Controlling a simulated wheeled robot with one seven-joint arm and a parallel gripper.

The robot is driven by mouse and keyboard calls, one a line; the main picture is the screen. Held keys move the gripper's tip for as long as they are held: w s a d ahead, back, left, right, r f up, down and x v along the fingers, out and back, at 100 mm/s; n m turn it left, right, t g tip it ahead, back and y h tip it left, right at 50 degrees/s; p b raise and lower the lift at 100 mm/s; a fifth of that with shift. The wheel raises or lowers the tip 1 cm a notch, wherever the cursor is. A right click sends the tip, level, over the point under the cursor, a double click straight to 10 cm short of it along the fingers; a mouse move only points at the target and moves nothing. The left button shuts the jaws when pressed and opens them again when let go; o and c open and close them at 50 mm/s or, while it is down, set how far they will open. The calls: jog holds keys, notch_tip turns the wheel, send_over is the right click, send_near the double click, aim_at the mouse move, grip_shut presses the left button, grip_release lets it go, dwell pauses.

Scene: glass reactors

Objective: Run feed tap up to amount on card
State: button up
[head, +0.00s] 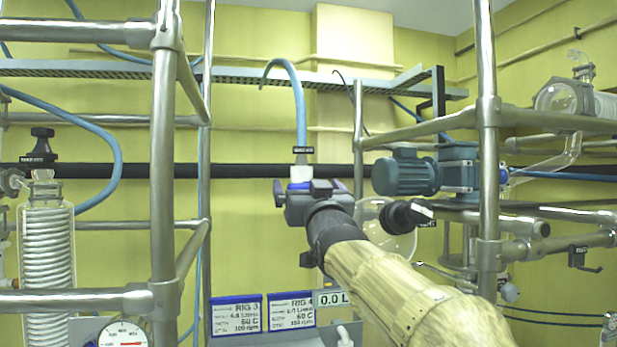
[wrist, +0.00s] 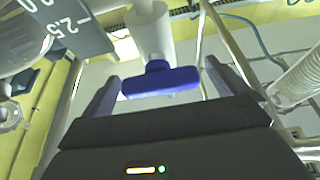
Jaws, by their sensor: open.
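My gripper (head: 303,190) is open, with its fingers on either side of a blue tap handle. In the wrist view the blue handle (wrist: 160,82) lies crosswise between the open fingers (wrist: 161,88), below a white pipe (wrist: 150,30). I cannot tell whether either finger touches it. In the head view the gripper mostly hides the handle, under a small dark label (head: 303,150) and a blue hose. Two cards, RIG 3 (head: 237,315) and RIG 4 (head: 292,310), hang below; their small print is blurred. A display (head: 331,298) beside them reads 0.0 L.
Steel frame posts stand at left (head: 165,180) and right (head: 488,150). A blue-grey motor (head: 405,173) and a round glass vessel (head: 388,228) sit close right of my gripper. A grey scale plate (wrist: 65,25) is near the gripper in the wrist view. A coil condenser (head: 47,260) stands left.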

jog(key=c, duration=1)
